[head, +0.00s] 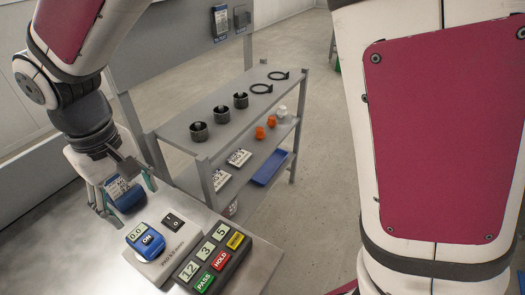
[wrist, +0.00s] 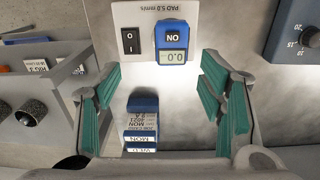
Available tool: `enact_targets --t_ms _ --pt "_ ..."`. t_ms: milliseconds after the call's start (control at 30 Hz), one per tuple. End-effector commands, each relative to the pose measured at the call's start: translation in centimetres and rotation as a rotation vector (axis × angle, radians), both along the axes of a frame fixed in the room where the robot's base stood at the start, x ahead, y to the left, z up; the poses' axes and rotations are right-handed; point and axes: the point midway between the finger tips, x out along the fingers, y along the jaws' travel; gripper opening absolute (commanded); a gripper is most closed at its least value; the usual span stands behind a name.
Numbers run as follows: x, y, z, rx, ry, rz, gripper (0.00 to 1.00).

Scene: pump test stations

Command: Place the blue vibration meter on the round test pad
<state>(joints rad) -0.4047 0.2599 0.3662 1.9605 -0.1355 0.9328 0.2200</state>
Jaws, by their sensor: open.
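The blue vibration meter (head: 147,240) shows 0.0 and ON. It stands on a pale plate (head: 155,272) beside a black rocker switch (head: 173,221). In the wrist view the meter (wrist: 172,42) is upside down on the plate (wrist: 140,14), whose print reads PAD 5.0 mm/s. My gripper (head: 124,198) is open behind and left of the meter. In the wrist view, the green-padded fingers (wrist: 160,98) are spread and the meter lies beyond them, untouched.
A blue holder with job cards (wrist: 142,118) is low between my fingers in the wrist view, apart from both. A dark panel (head: 214,258) with numbers and coloured PASS and HOLD buttons sits right of the plate. A grey shelf (head: 225,108) holds cups, rings and cards behind.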

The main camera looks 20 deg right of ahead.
Motion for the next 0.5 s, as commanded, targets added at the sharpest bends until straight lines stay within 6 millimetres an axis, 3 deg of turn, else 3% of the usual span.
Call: enact_targets --t_ms 267,500 --pt "-0.8 -10.1 5.2 -0.02 -0.088 -0.158 0.63" --pt "-4.2 -18.1 8.3 -0.013 -0.148 -0.308 0.63"
